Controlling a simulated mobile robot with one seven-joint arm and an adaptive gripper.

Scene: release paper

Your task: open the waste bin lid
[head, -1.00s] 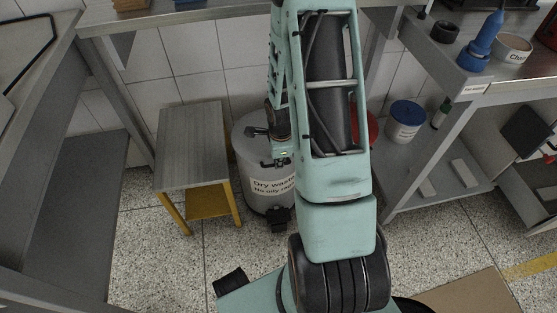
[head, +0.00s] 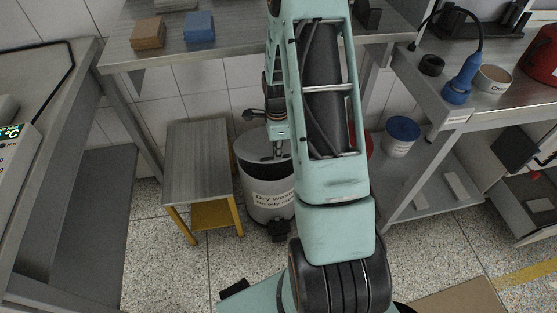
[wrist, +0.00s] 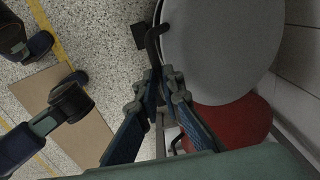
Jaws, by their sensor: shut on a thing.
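The waste bin (head: 268,207) is a light round bin with a "Dry waste" label, standing on the floor behind my arm. Its grey lid (head: 246,150) is tilted up, and a dark gap shows between lid and body at the front. In the wrist view the lid (wrist: 225,45) is a large grey disc with a dark curved handle (wrist: 152,42) at its edge. My gripper (wrist: 165,76) is shut on this handle. In the head view my gripper (head: 279,150) is at the lid's front edge, and my arm hides the bin's right side.
A small grey-topped stool (head: 197,165) with a yellow lower shelf stands close to the left. A red bin (wrist: 235,130) is beside the lid. A blue-lidded tub (head: 402,135) sits on the right bench's lower shelf. A bench (head: 225,50) overhangs behind the bin.

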